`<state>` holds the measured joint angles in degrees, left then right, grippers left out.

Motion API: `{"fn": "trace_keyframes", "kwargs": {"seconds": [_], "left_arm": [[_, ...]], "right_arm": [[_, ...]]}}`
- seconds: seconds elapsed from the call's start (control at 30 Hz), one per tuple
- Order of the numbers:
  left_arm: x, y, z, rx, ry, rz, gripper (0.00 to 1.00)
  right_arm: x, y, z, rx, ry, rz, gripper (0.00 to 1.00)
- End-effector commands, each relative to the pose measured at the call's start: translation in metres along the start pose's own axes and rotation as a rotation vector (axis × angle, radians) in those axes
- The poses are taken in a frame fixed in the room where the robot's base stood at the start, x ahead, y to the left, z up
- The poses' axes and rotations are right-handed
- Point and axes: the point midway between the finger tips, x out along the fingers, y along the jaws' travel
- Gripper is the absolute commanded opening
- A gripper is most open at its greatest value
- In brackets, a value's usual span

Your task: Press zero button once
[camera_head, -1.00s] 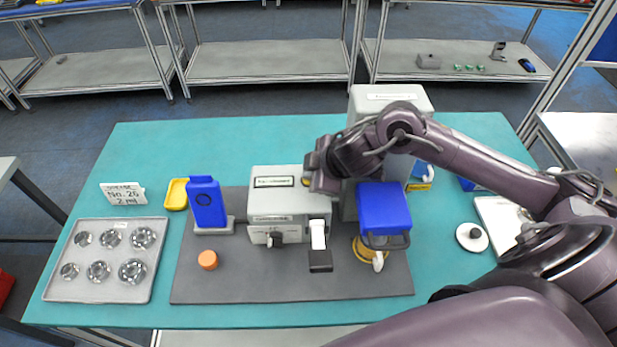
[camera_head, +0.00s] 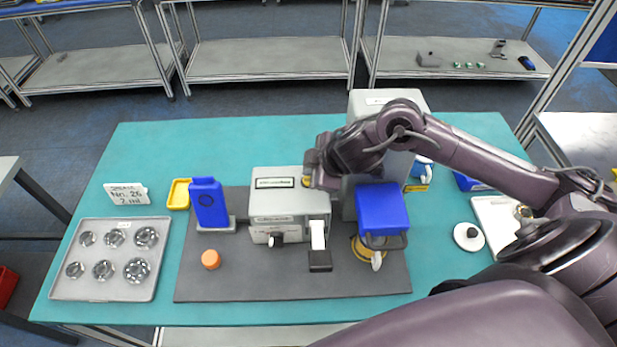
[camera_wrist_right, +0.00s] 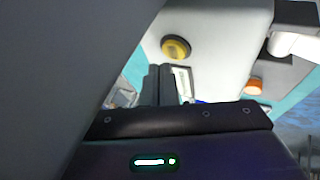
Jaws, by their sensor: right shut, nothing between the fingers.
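A yellow round button (camera_wrist_right: 176,47) shows on the device's pale face in the right wrist view. In the head view a bit of yellow (camera_head: 307,182) shows at the device's top right corner, partly covered by my right gripper. My right gripper (camera_wrist_right: 160,82) is shut and empty, its dark fingers close to the button; contact cannot be told. My left gripper is not in view.
A blue scanner stand (camera_head: 208,204) and an orange cap (camera_head: 211,259) are left of the device. A taller grey box (camera_head: 390,98) and a blue-topped item (camera_head: 382,208) stand at right. A tray (camera_head: 152,284) holds several metal parts. The front of the mat (camera_head: 240,287) is clear.

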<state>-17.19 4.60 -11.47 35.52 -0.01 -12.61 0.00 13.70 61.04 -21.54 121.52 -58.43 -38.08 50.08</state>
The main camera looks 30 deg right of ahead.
Motion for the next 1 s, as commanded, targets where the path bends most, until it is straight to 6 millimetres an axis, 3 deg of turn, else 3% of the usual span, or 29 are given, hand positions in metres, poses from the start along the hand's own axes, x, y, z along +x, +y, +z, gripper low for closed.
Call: {"fn": "trace_keyframes", "kwargs": {"seconds": [0.3, 0.6, 1.0], "left_arm": [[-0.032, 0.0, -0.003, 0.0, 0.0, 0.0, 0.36], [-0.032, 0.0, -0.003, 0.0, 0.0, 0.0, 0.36], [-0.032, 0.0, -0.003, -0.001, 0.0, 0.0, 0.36]], "right_arm": [[-0.024, 0.013, -0.013, 0.0, 0.0, 0.0, 0.0], [-0.039, 0.022, -0.021, -0.001, 0.001, 0.001, 0.0], [-0.039, 0.021, -0.021, 0.0, 0.0, 0.0, 0.0]]}}
